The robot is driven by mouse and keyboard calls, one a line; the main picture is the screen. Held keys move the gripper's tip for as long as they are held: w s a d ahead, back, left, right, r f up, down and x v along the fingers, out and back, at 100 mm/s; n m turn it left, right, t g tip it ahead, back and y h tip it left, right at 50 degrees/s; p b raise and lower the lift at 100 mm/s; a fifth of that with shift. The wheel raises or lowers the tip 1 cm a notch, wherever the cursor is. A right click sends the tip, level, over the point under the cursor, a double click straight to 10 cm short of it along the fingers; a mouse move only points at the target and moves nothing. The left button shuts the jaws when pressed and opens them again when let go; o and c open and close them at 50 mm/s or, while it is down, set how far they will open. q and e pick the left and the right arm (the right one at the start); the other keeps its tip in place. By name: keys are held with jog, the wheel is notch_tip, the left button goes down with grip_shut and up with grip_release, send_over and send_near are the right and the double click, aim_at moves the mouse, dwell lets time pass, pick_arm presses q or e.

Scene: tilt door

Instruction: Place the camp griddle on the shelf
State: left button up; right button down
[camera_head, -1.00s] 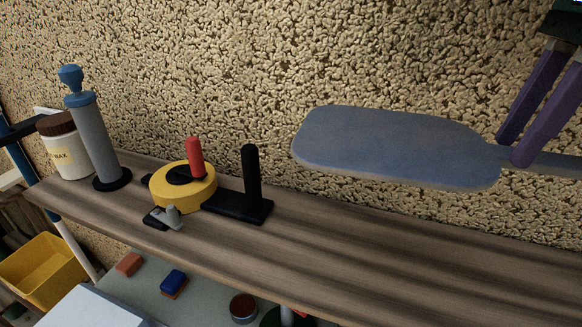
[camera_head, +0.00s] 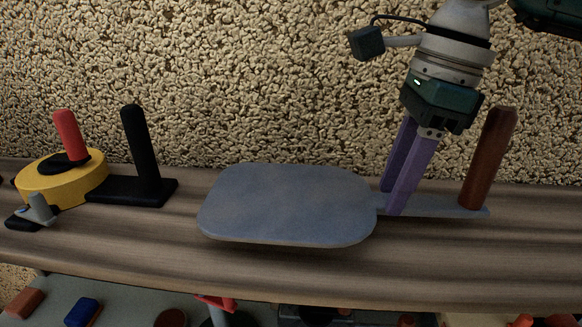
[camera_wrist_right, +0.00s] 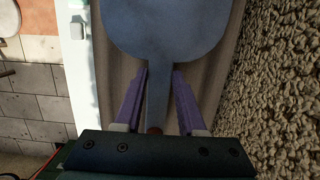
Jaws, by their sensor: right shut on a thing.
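The camp griddle (camera_head: 290,205) is a flat grey-blue plate with a thin neck and an upright brown handle. In the head view it lies level at the wooden shelf (camera_head: 420,265); whether its underside touches the boards is hard to tell. My right gripper (camera_head: 392,203) is shut on the griddle's neck, between plate and handle, its purple fingers pointing down. The right wrist view shows the plate (camera_wrist_right: 170,30) beyond the fingers (camera_wrist_right: 158,95), with the neck between them. My left gripper is not in view.
On the shelf left of the griddle stand a black base with an upright post (camera_head: 140,165) and a yellow round tool with a red knob (camera_head: 62,175). A rough wall (camera_head: 270,80) rises behind. Small items lie on a lower surface (camera_head: 130,305).

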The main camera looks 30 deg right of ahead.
notch_tip(320, 180, down, 3)
jog(key=shift+r+b, duration=0.15)
jog(key=shift+b, duration=0.35)
jog(key=shift+r, duration=0.15)
jog(key=shift+f, duration=0.2)
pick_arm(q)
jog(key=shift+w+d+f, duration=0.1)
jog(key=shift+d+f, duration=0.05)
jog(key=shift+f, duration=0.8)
pick_arm(e)
jog(key=c, duration=0.5)
grip_release()
jog(key=shift+r, duration=0.1)
jog(key=shift+r, duration=0.15)
jog(key=shift+d+r, duration=0.1)
jog(key=shift+r, duration=0.15)
pick_arm(q)
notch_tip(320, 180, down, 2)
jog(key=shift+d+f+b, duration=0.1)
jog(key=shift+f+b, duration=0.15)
jog(key=shift+b, duration=1)
pick_arm(e)
notch_tip(320, 180, up, 11)
jog(key=s+d, duration=0.1)
jog(key=shift+d, duration=0.35)
